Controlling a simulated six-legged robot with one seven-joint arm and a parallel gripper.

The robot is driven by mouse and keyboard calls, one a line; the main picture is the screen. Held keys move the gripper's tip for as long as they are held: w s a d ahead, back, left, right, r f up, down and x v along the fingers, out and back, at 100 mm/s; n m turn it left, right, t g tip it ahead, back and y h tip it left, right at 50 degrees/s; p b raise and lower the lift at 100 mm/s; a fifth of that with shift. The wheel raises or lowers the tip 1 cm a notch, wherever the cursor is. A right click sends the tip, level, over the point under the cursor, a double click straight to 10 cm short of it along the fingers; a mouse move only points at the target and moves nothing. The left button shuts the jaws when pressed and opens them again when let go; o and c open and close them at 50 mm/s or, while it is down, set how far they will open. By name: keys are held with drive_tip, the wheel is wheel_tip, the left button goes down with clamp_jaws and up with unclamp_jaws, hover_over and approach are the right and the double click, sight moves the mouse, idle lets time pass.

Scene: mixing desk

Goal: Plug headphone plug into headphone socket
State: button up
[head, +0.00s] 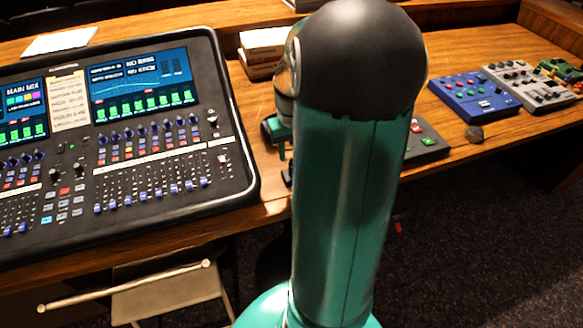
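My teal arm with its dark cap fills the middle of the head view and hides part of the desk. Part of my gripper (278,142) shows just left of the arm, over the desk to the right of the mixing console (252,190). Its fingers are small and partly hidden, so I cannot tell whether it is open or holds anything. I cannot make out the headphone plug or the headphone socket. A dark box with green and red buttons (428,141) shows right of the arm, partly hidden by it.
A blue device (472,97), a grey device (527,86) and a green device (563,70) stand at the right. A small dark round object (474,133) lies near the desk's front edge. Stacked books (262,52) stand behind. A chair (165,298) stands in front at the left.

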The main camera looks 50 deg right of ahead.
sight(291, 162)
drive_tip(key=shift+f, duration=3.2)
clamp_jaws()
drive_tip(key=shift+r, duration=0.1)
drive_tip(key=shift+r, duration=2.95)
